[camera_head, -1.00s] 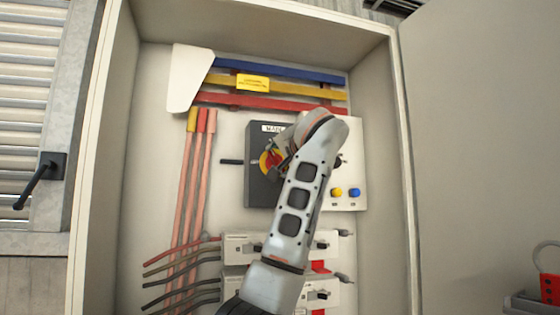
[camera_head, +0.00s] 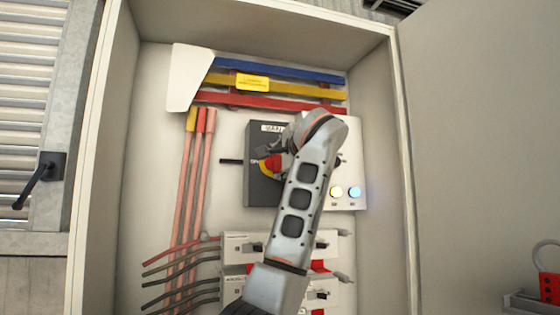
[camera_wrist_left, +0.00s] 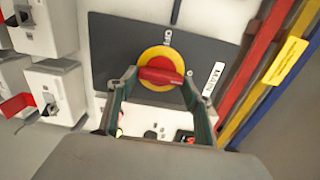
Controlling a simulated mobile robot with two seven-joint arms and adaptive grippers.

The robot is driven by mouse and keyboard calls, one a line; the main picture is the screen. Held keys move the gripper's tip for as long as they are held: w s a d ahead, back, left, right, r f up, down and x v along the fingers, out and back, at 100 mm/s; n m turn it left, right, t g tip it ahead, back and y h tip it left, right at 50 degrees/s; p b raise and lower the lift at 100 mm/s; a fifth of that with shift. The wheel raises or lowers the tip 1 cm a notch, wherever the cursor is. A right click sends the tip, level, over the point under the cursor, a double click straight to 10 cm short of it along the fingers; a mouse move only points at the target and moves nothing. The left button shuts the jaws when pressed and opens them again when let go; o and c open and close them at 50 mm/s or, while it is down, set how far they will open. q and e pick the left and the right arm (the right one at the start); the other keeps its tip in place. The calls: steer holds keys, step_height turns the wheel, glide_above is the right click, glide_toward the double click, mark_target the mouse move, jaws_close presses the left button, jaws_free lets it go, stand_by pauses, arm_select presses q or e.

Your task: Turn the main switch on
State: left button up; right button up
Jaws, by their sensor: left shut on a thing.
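The main switch is a dark grey box (camera_head: 262,190) with a label at its top, inside the cabinet. On its face sits a yellow disc (camera_wrist_left: 157,57) with a red handle (camera_wrist_left: 161,76). My left gripper (camera_head: 277,160) is at the handle and partly hides it in the head view. In the left wrist view its two fingers (camera_wrist_left: 160,78) stand at either end of the red handle and are shut on it. The handle lies across the gap between them. My right gripper is not in view.
Blue, yellow and red busbars (camera_head: 270,103) run above. Breakers (camera_head: 240,246) and cables lie below. The cabinet's side walls (camera_head: 372,130) bound the space.

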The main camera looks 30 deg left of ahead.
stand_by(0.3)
arm_select(q)
steer(key=o, duration=1.1)
steer(key=shift+d, duration=0.1)
steer(key=v, duration=1.2)
